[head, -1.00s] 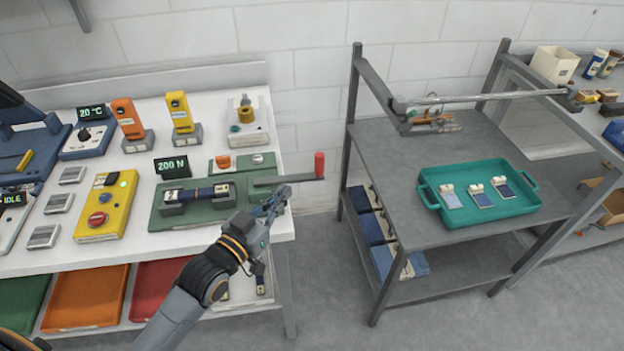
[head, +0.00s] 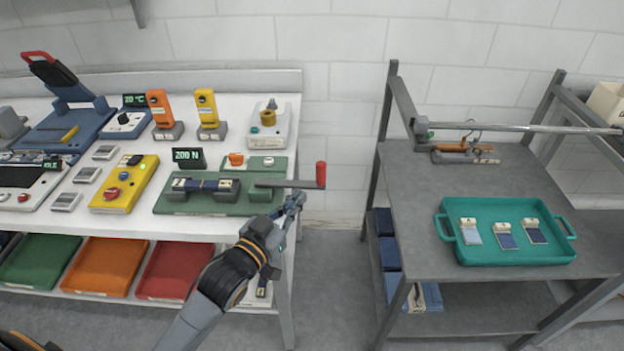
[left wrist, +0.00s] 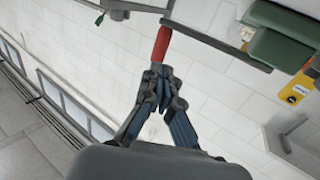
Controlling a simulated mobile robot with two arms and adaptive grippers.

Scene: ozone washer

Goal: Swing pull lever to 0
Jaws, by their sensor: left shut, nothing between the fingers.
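The pull lever (head: 283,183) is a flat grey bar sticking out to the right from the green pull tester (head: 245,207), past the bench edge. Its upright red handle (head: 320,174) stands at the outer end. A small display (head: 188,158) behind the tester reads 200 N in green. My left gripper (head: 299,198) is shut and empty, just below and left of the handle. In the left wrist view the red handle (left wrist: 162,45) stands just beyond the closed fingertips (left wrist: 157,72); I cannot tell whether they touch. My right gripper is not in view.
The white bench (head: 135,220) holds a yellow control box (head: 124,185) and other devices. Coloured trays (head: 105,265) lie on its lower shelf. A grey rack (head: 420,215) with a teal tray (head: 515,258) stands at right. A floor gap separates bench and rack.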

